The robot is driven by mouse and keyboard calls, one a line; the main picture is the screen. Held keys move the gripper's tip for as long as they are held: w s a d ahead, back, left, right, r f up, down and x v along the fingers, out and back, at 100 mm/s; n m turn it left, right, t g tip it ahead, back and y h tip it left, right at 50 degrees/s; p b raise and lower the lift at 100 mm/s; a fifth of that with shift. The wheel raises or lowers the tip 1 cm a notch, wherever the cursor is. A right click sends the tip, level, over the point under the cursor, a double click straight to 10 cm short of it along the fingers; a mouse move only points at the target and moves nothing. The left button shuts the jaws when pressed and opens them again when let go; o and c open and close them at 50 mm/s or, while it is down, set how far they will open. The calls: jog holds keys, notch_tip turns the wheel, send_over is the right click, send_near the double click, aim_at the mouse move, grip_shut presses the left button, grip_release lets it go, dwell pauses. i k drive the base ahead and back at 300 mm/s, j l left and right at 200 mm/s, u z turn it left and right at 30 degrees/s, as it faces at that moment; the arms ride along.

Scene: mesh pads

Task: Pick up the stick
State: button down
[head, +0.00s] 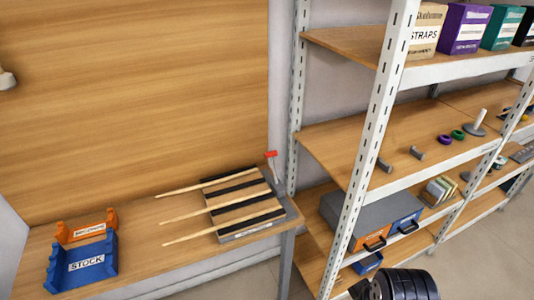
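Three thin pale wooden sticks lie side by side on the bench at the left: a far one (190,188), a middle one (192,213) and a near one (195,235). Their right ends rest on a flat block with black and wood-coloured stripes (239,207), and their left ends stick out past its left edge. A black ribbed part of my arm, probably the body of my gripper (402,284), shows at the bottom right, in front of the shelving and well apart from the sticks. Its fingers cannot be made out.
A blue STOCK bin (85,266) and an orange bin (86,228) stand at the bench's left. A small red-topped item (271,155) stands behind the block. White-framed shelving (367,130) with boxes and small parts rises at the right. The bench between bins and sticks is clear.

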aim_at(221, 180)
jog(key=i+j, duration=0.1)
jog(key=j, duration=0.3)
jog(key=i+j+u, duration=0.15)
jog(key=j, duration=0.65)
jog(key=i+j+u, duration=0.1)
jog(key=j, duration=0.3)
jog(key=i+j+u, duration=0.1)
jog(key=j, duration=0.25)
jog(key=i, duration=0.1)
